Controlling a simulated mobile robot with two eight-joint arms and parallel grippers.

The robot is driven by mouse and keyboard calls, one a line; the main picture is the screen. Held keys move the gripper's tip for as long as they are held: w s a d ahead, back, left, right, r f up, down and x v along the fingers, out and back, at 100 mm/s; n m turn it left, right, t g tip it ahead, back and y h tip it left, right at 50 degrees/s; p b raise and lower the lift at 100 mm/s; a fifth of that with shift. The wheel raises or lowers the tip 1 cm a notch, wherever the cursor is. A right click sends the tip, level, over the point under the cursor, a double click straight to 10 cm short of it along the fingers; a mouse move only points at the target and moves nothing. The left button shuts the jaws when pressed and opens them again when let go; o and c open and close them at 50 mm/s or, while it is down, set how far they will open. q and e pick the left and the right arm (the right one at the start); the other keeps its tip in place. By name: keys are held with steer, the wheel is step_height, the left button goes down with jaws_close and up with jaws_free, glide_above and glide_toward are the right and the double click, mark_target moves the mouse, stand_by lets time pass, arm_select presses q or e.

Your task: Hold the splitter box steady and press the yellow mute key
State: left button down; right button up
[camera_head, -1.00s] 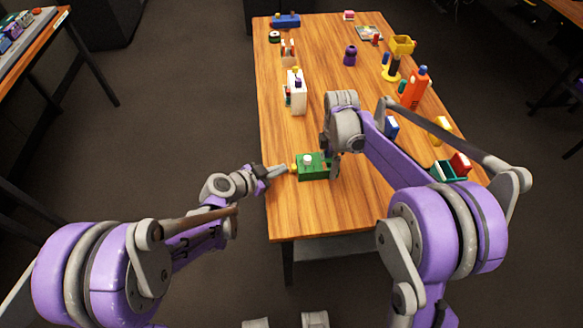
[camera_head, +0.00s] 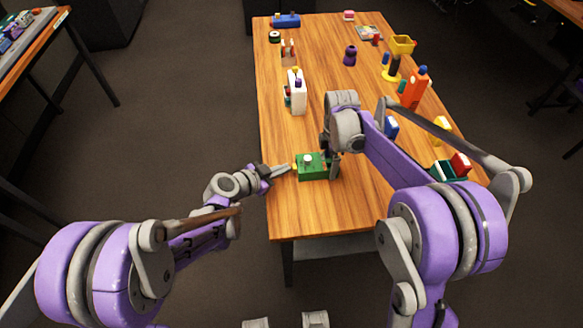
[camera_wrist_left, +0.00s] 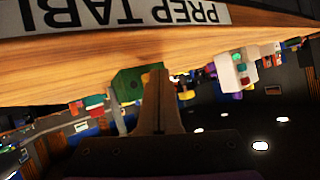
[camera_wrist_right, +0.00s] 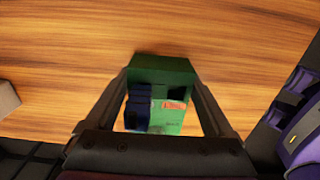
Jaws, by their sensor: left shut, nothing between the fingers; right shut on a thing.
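The yellow mute key (camera_wrist_left: 145,78) shows on the box's side in the left wrist view, close to my left fingertips. My left gripper (camera_head: 289,167) is shut and empty, its tips at the box's left side. Whether the tips touch the key I cannot tell.
The wooden table (camera_head: 310,215) is clear in front of the box.

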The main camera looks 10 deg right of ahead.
arm_select(q)
steer(key=shift+d, duration=0.2)
stand_by(0.3)
steer(key=shift+a, duration=0.95)
steer(key=a, duration=0.5)
stand_by(0.7)
steer(key=s+a+r, duration=0.4)
steer(key=a+r, duration=0.1)
steer(key=r, duration=0.2)
steer(key=shift+s+a, duration=0.15)
steer(key=shift+a, duration=0.15)
stand_by(0.5)
